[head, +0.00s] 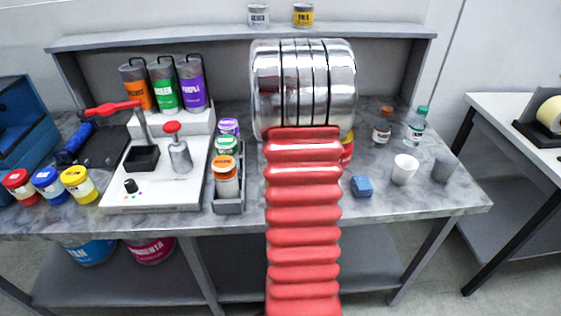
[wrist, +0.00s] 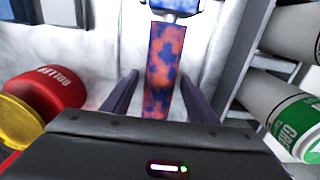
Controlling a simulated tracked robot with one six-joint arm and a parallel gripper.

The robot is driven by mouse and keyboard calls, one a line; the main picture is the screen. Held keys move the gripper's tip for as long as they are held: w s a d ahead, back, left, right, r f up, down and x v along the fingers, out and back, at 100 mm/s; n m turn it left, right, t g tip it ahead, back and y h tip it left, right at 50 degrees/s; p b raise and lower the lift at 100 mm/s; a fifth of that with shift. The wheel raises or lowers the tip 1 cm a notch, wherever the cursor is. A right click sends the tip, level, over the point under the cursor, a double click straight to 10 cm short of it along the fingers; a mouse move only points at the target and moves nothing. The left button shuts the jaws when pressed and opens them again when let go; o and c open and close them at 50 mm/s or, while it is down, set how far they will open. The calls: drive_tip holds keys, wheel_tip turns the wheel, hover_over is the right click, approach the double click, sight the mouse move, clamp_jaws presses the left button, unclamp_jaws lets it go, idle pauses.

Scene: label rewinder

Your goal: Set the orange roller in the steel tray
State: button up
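In the wrist view, a cylinder mottled orange and blue (wrist: 164,72), which may be the orange roller, lies between the two fingers of my gripper (wrist: 160,92). Strips of pale surface show between it and the fingers, so my gripper looks open around it. A silver and blue part joins its far end. In the head view my red and chrome arm hides my gripper and this cylinder. I cannot surely identify the steel tray. A narrow grey tray (head: 229,207) holding lidded jars stands just left of my arm.
A red jar (wrist: 45,92) lies close left of my gripper, and a green-labelled jar (wrist: 300,135) is close right. A white press station (head: 185,190) stands left on the bench. A blue block (head: 362,187) and white cup (head: 404,169) stand right. The front right bench is clear.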

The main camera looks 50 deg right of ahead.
drive_tip(key=shift+o, duration=0.6)
wheel_tip(320, 180, up, 14)
drive_tip(key=shift+f, duration=0.15)
idle(0.4)
idle(0.3)
